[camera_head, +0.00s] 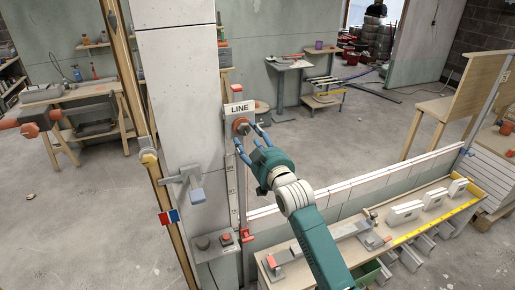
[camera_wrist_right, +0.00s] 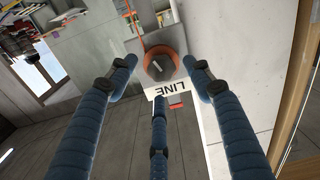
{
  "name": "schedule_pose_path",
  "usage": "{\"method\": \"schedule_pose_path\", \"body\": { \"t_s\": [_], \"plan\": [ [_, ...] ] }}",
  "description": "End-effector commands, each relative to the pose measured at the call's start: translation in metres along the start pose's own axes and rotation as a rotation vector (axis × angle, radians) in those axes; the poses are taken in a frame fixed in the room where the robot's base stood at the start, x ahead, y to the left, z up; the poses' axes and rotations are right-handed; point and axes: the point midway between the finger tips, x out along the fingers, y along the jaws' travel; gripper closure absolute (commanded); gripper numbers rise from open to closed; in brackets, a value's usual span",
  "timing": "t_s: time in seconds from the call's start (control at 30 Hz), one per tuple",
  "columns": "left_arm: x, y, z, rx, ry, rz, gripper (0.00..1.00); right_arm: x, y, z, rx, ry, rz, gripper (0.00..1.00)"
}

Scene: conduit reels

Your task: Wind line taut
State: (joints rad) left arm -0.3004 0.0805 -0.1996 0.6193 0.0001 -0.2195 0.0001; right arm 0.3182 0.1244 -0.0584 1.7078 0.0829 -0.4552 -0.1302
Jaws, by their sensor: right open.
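A red-orange and dark knob (camera_head: 241,127) sits just under a white sign reading LINE (camera_head: 239,108) on the grey post's side. It also shows in the right wrist view (camera_wrist_right: 161,65), with the sign (camera_wrist_right: 170,88) upside down beside it. My right gripper (camera_head: 249,137) reaches up from the lower right, its blue fingers spread and empty close to the knob. In the right wrist view the fingertips (camera_wrist_right: 160,76) stand apart around the knob; I cannot tell whether any touches. An orange line (camera_wrist_right: 131,20) runs from the knob there.
A tall pale post (camera_head: 180,95) stands left of the knob, with a grey lever (camera_head: 183,179) and button boxes (camera_head: 213,243). A bench (camera_head: 408,225) with white blocks and a yellow strip lies lower right, behind my right arm. A low wall (camera_head: 345,190) runs behind it.

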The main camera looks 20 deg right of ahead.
Motion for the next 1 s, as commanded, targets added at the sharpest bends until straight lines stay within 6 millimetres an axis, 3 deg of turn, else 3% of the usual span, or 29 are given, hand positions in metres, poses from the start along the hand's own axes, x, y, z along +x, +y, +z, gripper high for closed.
{"method": "schedule_pose_path", "body": {
  "t_s": [0.2,0.4,0.87,1.0],
  "plan": [
    [0.000,0.001,-0.001,0.000,0.001,0.001,0.60,-0.044,0.000,0.002,0.001,-0.002,0.000,0.49],
    [0.000,0.001,-0.001,0.000,0.001,0.001,0.60,-0.064,0.001,0.001,0.000,-0.002,0.001,0.49],
    [0.000,0.001,-0.001,0.001,0.001,0.001,0.60,-0.066,0.001,0.001,0.001,-0.001,0.001,0.49],
    [0.002,0.001,-0.001,0.001,0.001,0.001,0.60,-0.065,-0.003,0.017,0.003,-0.025,-0.004,0.49]
  ]
}}
